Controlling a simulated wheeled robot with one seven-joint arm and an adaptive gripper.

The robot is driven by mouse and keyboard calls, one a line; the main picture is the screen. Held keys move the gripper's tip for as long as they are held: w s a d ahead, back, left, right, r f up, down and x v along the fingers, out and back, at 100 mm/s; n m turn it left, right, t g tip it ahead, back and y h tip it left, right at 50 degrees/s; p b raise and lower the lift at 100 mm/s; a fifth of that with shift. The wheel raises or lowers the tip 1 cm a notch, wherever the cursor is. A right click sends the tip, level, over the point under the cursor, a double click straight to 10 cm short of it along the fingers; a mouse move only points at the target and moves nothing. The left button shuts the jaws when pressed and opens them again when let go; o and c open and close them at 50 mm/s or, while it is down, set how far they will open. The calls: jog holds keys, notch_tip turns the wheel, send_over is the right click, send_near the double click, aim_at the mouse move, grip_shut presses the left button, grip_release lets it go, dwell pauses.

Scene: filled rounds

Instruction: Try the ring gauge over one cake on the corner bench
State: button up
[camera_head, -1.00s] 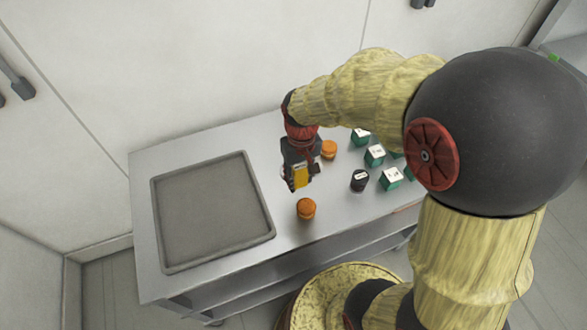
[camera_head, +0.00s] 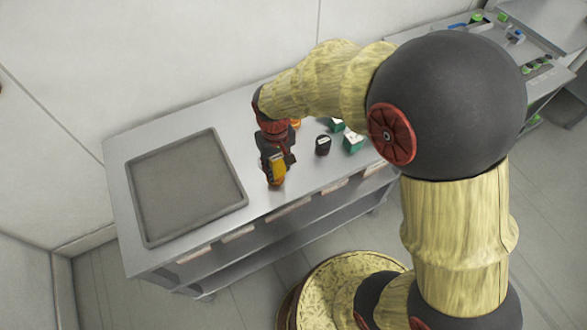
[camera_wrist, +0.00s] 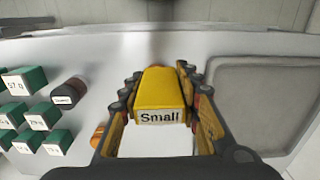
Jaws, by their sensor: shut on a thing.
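My gripper (camera_head: 276,165) is shut on a yellow piece marked "Small" (camera_wrist: 160,92), which I take for the ring gauge. In the wrist view it sits between both fingers; I cannot make out its ring. In the head view the gripper points down at the front part of the bench (camera_head: 240,120), right of the tray. An orange cake (camera_head: 296,123) shows partly behind my gripper, and a bit of orange also shows in the wrist view (camera_wrist: 98,138). A trace of orange at the gripper's lower end may be the nearer cake; whether the gauge surrounds it is hidden.
A grey empty tray (camera_head: 138,218) lies on the left of the bench. A dark labelled cylinder (camera_head: 323,146) and green labelled blocks (camera_head: 353,144) stand to the right; the wrist view shows several blocks. A wall runs behind the bench. Another worktop (camera_head: 480,50) is at far right.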

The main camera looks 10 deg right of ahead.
jog(key=shift+w+d, duration=0.25)
jog(key=shift+d, duration=0.1)
notch_tip(320, 180, down, 5)
jog(key=b, duration=0.4)
jog(key=shift+a+f, duration=0.1)
dwell(0.3)
jog(key=shift+f+b, duration=1.55)
jog(key=shift+f, duration=1.65)
dwell(1.1)
jog(key=shift+r, duration=0.1)
dwell(1.0)
jog(key=shift+r+p, duration=3.7)
jog(key=shift+r, duration=1.15)
